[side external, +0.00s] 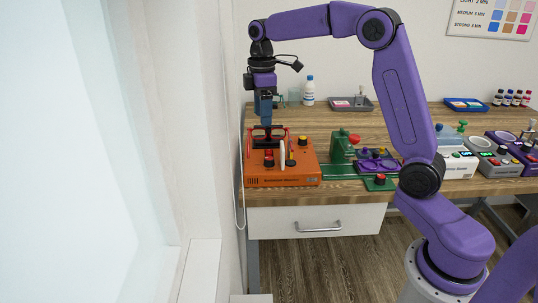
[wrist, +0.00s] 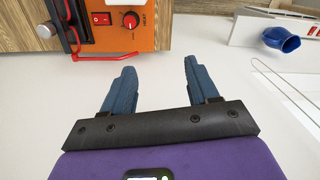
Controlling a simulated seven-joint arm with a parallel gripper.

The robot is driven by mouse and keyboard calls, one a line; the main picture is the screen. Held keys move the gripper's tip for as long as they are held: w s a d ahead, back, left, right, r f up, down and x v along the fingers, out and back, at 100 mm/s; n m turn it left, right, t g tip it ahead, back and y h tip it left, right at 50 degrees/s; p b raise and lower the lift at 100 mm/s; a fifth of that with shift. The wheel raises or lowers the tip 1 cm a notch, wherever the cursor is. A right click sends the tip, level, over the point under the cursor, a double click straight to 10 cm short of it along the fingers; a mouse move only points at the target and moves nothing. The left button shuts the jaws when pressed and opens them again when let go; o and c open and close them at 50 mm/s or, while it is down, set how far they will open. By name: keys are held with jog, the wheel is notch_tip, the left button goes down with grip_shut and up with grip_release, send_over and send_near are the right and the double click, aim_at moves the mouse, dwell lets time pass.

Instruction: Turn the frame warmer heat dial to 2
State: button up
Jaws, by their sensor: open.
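The orange unit (side external: 285,175) stands at the left end of the wooden table. In the wrist view its orange panel (wrist: 150,40) shows at the top, with a round red dial (wrist: 130,20) marked HEAT and a red rocker switch (wrist: 101,18) left of it. The dial's setting is too small to read. My gripper (side external: 265,119) points down over the unit's back part in the side view. In the wrist view my gripper (wrist: 160,76) has its two blue fingers spread, with nothing between them. The dial lies beyond the fingertips, apart from them.
A black bar (wrist: 73,22) and red wire handle (wrist: 100,56) sit beside the dial. A green press (side external: 340,147) and purple tray (side external: 378,165) stand right of the unit. Farther right are white (side external: 458,163) and grey devices. A white wall closes off the left.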

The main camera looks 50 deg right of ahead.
send_over(269, 158)
notch_tip(269, 158, down, 17)
jog(key=shift+f, duration=0.2)
dwell(0.4)
jog(key=c, duration=1)
